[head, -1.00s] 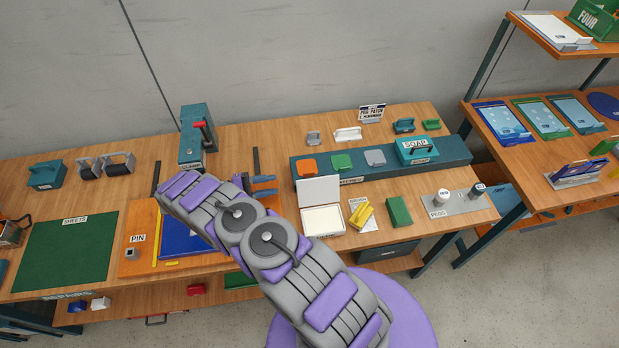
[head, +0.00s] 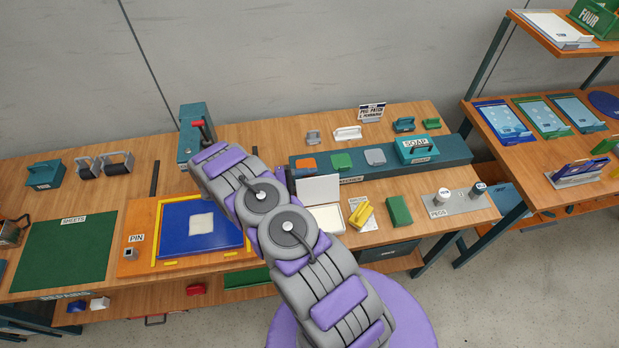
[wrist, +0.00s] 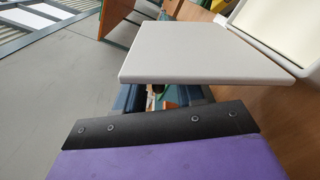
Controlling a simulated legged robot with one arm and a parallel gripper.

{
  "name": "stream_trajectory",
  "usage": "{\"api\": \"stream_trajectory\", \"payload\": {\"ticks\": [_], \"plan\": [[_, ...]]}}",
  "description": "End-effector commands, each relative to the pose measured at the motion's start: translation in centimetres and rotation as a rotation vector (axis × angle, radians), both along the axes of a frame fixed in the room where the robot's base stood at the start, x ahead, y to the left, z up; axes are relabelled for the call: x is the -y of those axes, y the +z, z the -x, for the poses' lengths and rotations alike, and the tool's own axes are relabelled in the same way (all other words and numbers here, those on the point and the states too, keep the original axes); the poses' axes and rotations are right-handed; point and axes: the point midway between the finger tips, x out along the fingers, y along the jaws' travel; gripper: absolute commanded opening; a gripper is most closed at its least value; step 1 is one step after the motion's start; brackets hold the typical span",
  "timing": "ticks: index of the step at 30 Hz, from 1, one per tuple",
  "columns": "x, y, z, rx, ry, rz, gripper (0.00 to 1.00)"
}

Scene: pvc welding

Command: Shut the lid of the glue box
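The glue box is the white box with a pale inside (head: 328,218), on the front of the bench. Its white lid (head: 318,188) stands open, raised at the back of the box. My arm covers the box's left part. In the wrist view the lid (wrist: 205,52) is a tilted white panel just beyond my gripper, and part of the box (wrist: 285,28) shows at the upper right. My gripper (wrist: 160,125) shows as a black edge on a purple pad near the lid. I cannot tell whether they touch, or whether the jaws are apart. The head view mostly hides the gripper behind my arm.
A yellow object (head: 361,214) and a green block (head: 398,209) stand right of the box. A long teal stand (head: 440,170) runs behind it, bearing a soap box (head: 417,150). A blue board (head: 185,238) with a white square lies to the left.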

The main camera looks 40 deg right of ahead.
Motion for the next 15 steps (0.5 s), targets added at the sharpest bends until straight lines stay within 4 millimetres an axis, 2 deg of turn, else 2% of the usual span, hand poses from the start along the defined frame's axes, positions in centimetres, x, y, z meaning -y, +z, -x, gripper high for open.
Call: {"api": "stream_trajectory", "payload": {"ticks": [10, 15], "plan": [[0.28, 0.03, 0.14, 0.000, 0.001, 0.001, 0.37], [0.27, 0.03, 0.14, 0.000, 0.001, 0.001, 0.21]]}}
